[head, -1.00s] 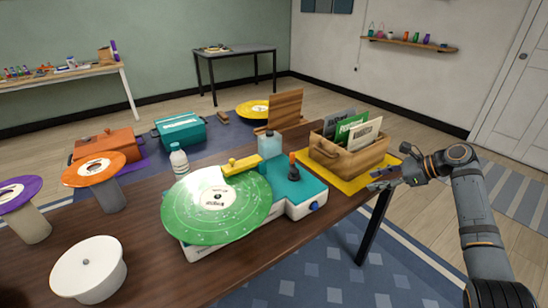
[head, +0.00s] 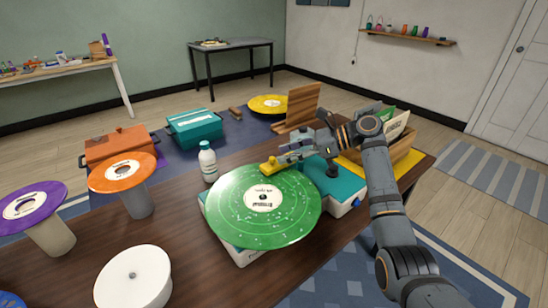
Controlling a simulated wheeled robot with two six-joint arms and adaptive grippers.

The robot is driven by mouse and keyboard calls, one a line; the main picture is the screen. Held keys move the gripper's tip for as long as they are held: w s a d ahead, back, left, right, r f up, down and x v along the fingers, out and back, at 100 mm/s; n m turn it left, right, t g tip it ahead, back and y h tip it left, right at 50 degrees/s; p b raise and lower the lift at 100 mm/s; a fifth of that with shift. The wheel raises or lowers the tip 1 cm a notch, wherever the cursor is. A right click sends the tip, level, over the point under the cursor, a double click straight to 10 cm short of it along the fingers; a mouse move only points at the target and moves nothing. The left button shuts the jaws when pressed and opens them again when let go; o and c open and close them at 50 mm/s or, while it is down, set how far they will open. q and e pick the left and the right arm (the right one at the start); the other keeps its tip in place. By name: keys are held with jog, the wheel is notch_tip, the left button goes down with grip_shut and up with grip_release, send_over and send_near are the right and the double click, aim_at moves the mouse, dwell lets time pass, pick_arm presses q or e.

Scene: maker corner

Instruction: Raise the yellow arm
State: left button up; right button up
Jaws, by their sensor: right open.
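The yellow arm (head: 273,166) lies low over the back edge of the green record (head: 235,210), on a white and teal turntable (head: 345,184). My right gripper (head: 285,156) is open, with its fingers at the yellow arm's right part, partly covering it. I cannot tell whether the fingers touch it. The turntable's dark knob shows just below my right wrist. My left gripper is not in the head view.
A white bottle (head: 208,163) stands left of the record. Orange (head: 122,173) and purple (head: 32,201) discs sit on stands at the left, with a white round drum (head: 133,277) in front. A wooden crate (head: 405,160) stands behind my right arm.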

aim_at(272, 158)
jog(key=shift+x, duration=1.85)
jog(key=shift+d, duration=0.1)
jog(key=shift+c, duration=0.3)
grip_shut()
